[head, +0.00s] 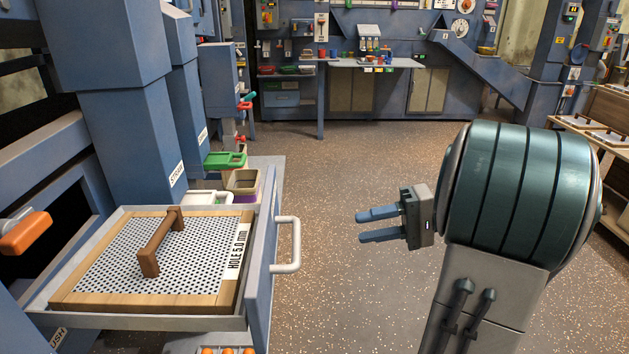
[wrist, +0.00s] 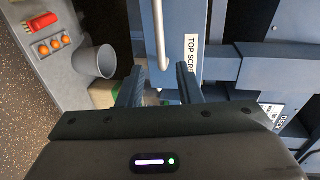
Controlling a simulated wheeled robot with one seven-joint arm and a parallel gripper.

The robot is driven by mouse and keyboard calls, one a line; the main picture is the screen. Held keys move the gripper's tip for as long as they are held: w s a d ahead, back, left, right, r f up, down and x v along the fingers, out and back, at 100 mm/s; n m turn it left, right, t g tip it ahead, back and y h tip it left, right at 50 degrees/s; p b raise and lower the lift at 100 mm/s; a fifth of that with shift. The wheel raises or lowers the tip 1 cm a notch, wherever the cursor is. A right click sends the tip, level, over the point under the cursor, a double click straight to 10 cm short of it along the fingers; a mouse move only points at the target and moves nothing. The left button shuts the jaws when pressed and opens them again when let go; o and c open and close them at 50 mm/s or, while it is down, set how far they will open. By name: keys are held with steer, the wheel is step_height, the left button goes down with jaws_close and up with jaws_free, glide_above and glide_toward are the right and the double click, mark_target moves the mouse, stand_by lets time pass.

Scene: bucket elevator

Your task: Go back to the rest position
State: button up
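My gripper (head: 364,226) is in the middle of the head view, to the right of an open drawer, with clear air between them. Its two blue fingers are apart and nothing is between them. The wrist view also shows the gripper (wrist: 160,82) with its fingers spread, pointing toward the blue machine front with a white handle (wrist: 159,35) and a "TOP SCRE…" label. My arm comes in from the right side of the head view.
The open drawer (head: 140,321) holds a wood-framed screen (head: 150,255) with a brown handle. Its white front handle (head: 291,245) sticks out toward my gripper. A grey cup (wrist: 93,62) and orange balls show in the wrist view. Speckled floor (head: 340,160) is free ahead. A bench stands at right.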

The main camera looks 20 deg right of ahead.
steer(key=s+a+r+n+g+h+p, duration=0.1)
steer(key=s+a+r+h+p, duration=0.3)
steer(key=s+a+h+p, duration=0.5)
steer(key=a+n+h+p, duration=0.1)
steer(key=h+p, duration=0.4)
steer(key=h, duration=0.1)
steer(key=shift+s+a+r+n, duration=0.2)
steer(key=shift+n, duration=0.2)
